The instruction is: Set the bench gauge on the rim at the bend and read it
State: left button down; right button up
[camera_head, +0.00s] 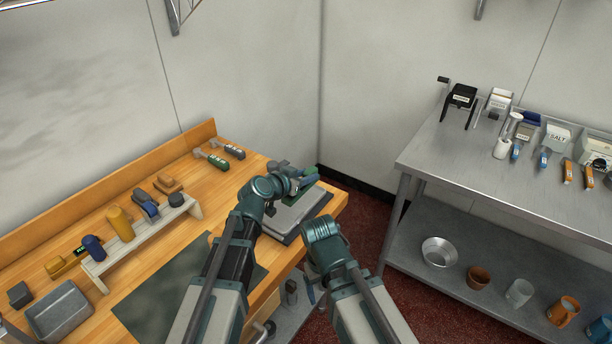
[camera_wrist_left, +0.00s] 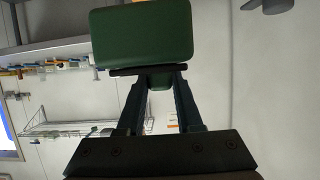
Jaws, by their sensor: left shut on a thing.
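My left gripper (camera_head: 294,180) is above the far right end of the wooden bench and is shut on a green block-shaped thing (camera_head: 306,184). In the left wrist view the green thing (camera_wrist_left: 142,34) fills the space beyond the fingers, with a dark strip along its near edge. I cannot tell for sure that it is the bench gauge; no dial or reading shows.
A pale rack (camera_head: 99,268) with several coloured tools stands on the bench's left. A dark mat (camera_head: 150,300) covers the front. A metal shelf table (camera_head: 420,160) with containers stands right, across a red floor gap.

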pick_arm(q)
jog(key=b, duration=0.9)
send_over(306, 211)
notch_tip(306, 211, down, 9)
jog(key=shift+f, duration=0.1)
jog(key=shift+f+b, duration=0.75)
jog(key=shift+b, duration=0.05)
dwell(0.8)
jog(key=shift+r, duration=0.1)
jog(key=c, duration=0.5)
grip_release()
jog(key=shift+p+v, duration=1.6)
jog(key=shift+v, duration=2.4)
